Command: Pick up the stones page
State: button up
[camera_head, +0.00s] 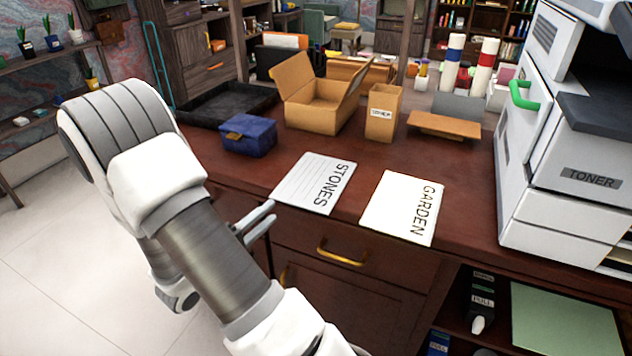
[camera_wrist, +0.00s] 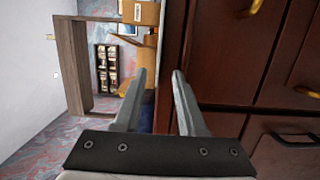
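The stones page (camera_head: 314,183), a white lined sheet marked STONES, lies flat near the front edge of the dark red-brown desk (camera_head: 258,172) in the head view. The garden page (camera_head: 403,207), a white sheet marked GARDEN, lies apart to its right. My gripper (camera_head: 270,211) is at the desk's front edge, by the near left corner of the stones page. Whether it touches the page cannot be told. In the wrist view its two fingers (camera_wrist: 159,74) are apart, with nothing clearly held. I cannot make out the stones page there.
Behind the pages stand a blue box (camera_head: 248,135), an open cardboard box (camera_head: 312,105) and a cardboard holder (camera_head: 382,112). A white printer marked TONER (camera_head: 545,150) stands at right. A drawer with a brass handle (camera_head: 340,254) is below the edge.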

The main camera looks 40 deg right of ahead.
jog(key=d, duration=0.2)
jog(key=w+d+b, duration=0.1)
jog(key=d, duration=0.2)
jog(key=shift+w+r, duration=0.1)
jog(key=shift+c, duration=0.3)
grip_shut()
